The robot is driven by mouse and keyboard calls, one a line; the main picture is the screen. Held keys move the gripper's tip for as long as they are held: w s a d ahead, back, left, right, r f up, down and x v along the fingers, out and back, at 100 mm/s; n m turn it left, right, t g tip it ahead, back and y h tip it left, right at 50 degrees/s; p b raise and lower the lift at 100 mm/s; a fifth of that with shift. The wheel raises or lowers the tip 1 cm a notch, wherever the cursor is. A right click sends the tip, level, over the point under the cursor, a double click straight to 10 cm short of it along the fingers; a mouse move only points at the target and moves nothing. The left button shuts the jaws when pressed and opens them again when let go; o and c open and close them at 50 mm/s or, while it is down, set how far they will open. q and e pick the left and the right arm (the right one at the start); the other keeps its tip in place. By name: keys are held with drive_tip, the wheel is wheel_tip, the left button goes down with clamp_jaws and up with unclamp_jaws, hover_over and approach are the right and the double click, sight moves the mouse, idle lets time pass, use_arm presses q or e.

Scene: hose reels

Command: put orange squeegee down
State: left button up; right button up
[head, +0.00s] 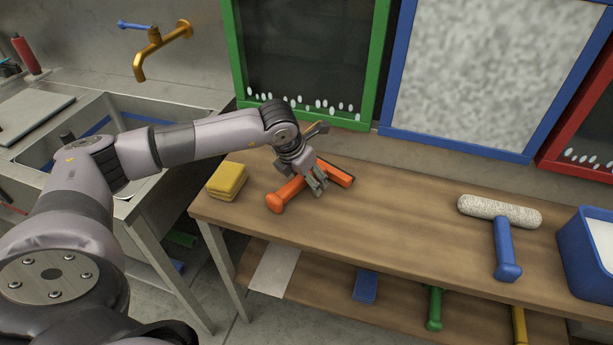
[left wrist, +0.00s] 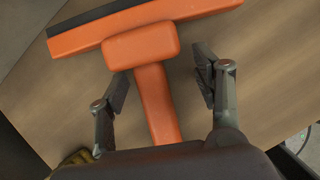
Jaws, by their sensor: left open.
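The orange squeegee (head: 288,191) lies on the wooden table (head: 380,245), its handle end toward the table's front left and its dark-edged head toward the back right. In the left wrist view the squeegee (left wrist: 155,90) shows its wide head at the top and its handle running down between the fingers. My left gripper (head: 318,187) is just over the squeegee. In the left wrist view the left gripper (left wrist: 165,90) is open, one finger on each side of the handle, with gaps on both sides. My right gripper is not in view.
A blue-handled roller (head: 503,225) and a blue bin (head: 588,250) are at the right. Framed screens (head: 480,75) lean behind. The table's middle is clear. A sink (head: 50,150) is at the left.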

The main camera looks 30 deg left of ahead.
sight(294, 186)
use_arm(q)
drive_tip(key=shift+r+p, duration=0.3)
drive_tip(key=shift+r, duration=0.1)
drive_tip(key=v, duration=1.1)
drive_tip(key=shift+r+b, duration=0.25)
drive_tip(key=shift+b, duration=0.15)
drive_tip(key=shift+s, duration=0.15)
